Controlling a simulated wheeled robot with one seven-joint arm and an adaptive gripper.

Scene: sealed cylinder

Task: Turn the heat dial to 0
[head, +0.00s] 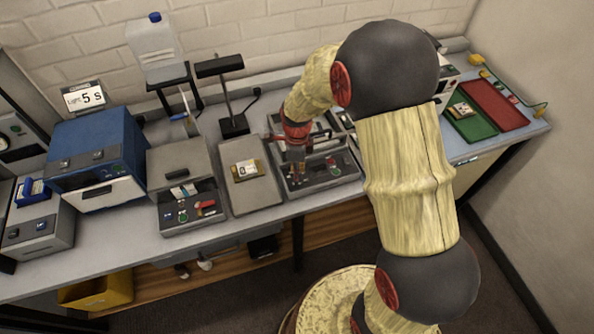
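No heat dial can be read for certain at this size. My gripper (297,172) points down over the left part of a grey device (294,189) on the bench. That device has a small front panel with red and green controls (336,166), just right of my gripper. My gripper hides part of the device, and I cannot tell whether its fingers touch anything or how far apart they are. A similar grey device (163,166) to the left has a lidded box and a front panel with green and red controls (196,210).
Between the devices lies a grey plate (255,198) with a small card marked 0 (246,170). A black lamp stand (233,125) rises behind it. A blue box (97,146) stands left under a "Light 5 s" sign (86,97).

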